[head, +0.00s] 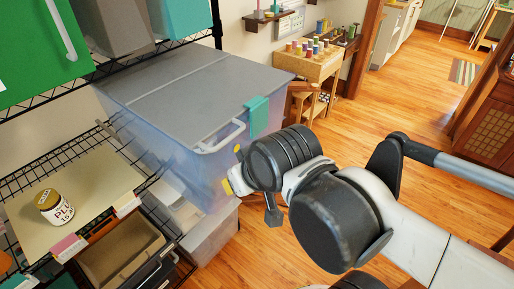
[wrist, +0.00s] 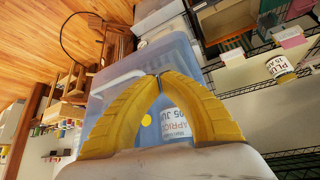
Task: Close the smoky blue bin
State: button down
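The smoky blue bin (head: 180,150) is a large translucent box beside the wire shelves in the head view. Its grey lid (head: 185,90) lies across the top, with a seam across it. I cannot tell whether the lid is fully seated. A teal clip (head: 257,116) hangs over the lid's right edge, and a pale handle (head: 222,138) is on the near side. My gripper (head: 230,182) is low at the bin's near side, partly hidden by my wrist. In the wrist view, its yellow fingers (wrist: 158,75) meet at the tips in front of the bin (wrist: 180,55), with a printed label (wrist: 173,122) behind them.
A wire shelf at left holds a board (head: 85,190) with a labelled jar (head: 53,207). Green, grey and teal bins sit on the shelf above. Another bin (head: 210,236) is below the blue one. A spool table (head: 312,65) stands behind. Wooden floor at right is open.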

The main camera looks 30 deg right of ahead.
jog(key=shift+d, duration=0.1)
jog(key=d+r+m+t+y+p, duration=0.15)
jog(key=d+m+p, duration=0.25)
jog(key=d+m, duration=0.6)
jog(key=w+d+r+m+y+p, duration=0.1)
jog(key=d+r+m+p, duration=0.2)
jog(key=d+m, duration=0.65)
jog(key=d+r+m+y+p, duration=0.15)
jog(key=d+m+p, duration=0.25)
jog(key=d+m, duration=0.55)
jog(key=m+b, duration=0.3)
send_near(280, 124)
jog(key=shift+h, duration=0.4)
jog(key=x, duration=0.6)
jog(key=shift+s+a+f, duration=0.15)
jog(key=shift+s+f, duration=0.05)
jog(key=shift+f, duration=0.1)
jog(key=shift+w+a, duration=0.15)
jog(key=shift+w, duration=0.25)
